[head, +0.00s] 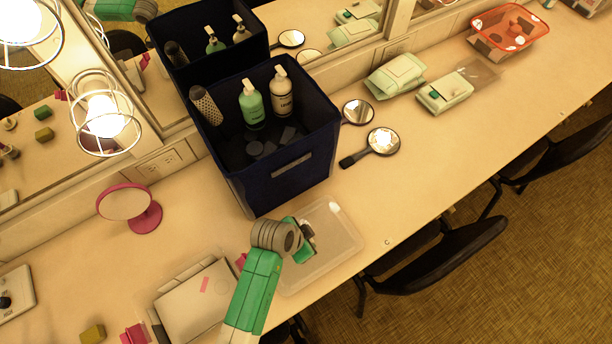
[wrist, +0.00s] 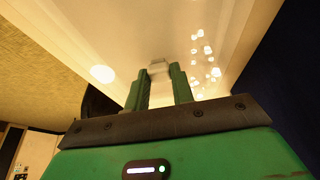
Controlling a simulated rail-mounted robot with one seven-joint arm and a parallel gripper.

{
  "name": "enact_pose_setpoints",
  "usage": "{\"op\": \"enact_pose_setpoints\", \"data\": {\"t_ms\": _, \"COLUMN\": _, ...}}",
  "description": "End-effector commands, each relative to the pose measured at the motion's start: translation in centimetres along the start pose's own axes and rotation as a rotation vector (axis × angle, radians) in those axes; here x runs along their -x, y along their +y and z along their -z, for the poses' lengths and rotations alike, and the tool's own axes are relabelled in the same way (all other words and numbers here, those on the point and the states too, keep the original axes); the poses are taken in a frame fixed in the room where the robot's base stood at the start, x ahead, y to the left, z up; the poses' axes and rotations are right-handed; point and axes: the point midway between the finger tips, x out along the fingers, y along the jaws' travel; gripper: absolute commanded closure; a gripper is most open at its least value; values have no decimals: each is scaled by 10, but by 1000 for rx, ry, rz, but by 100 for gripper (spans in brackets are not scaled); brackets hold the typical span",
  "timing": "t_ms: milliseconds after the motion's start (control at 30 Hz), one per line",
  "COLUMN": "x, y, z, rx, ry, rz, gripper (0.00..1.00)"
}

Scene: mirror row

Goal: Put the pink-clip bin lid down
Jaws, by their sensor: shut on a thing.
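The clear, frosted lid (head: 338,232) shows in the head view at the counter's front edge, in front of the dark blue bin. My gripper (head: 308,240) is over its left part. In the wrist view my two green fingers (wrist: 160,90) are closed on a small pale grip of the lid (wrist: 210,35), which spreads across the view beyond them. I cannot tell whether the lid touches the counter. The clear bin with pink clips (head: 158,322) stands open to the left, with grey flat items inside. My forearm hides part of its right side.
The dark blue bin (head: 290,190) with bottles stands just behind the lid. A pink round mirror (head: 125,203) is at left. A black hand mirror (head: 382,142) and wipes packs (head: 445,92) lie to the right. Black chairs (head: 435,260) stand along the front edge.

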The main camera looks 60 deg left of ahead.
Motion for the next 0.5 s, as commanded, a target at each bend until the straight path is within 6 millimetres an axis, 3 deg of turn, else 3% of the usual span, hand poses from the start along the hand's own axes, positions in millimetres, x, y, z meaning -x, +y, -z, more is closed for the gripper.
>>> {"op": "enact_pose_setpoints", "data": {"t_ms": 100, "x": -3, "y": 0, "z": -1, "rx": 0, "ry": 0, "rz": -1, "gripper": 99}}
{"op": "enact_pose_setpoints", "data": {"t_ms": 133, "x": -2, "y": 0, "z": -1, "rx": 0, "ry": 0, "rz": -1, "gripper": 70}}
{"op": "enact_pose_setpoints", "data": {"t_ms": 200, "x": -2, "y": 0, "z": -1, "rx": 0, "ry": 0, "rz": 0, "gripper": 57}}
{"op": "enact_pose_setpoints", "data": {"t_ms": 500, "x": 0, "y": 0, "z": 0, "rx": 0, "ry": 0, "rz": 0, "gripper": 54}}
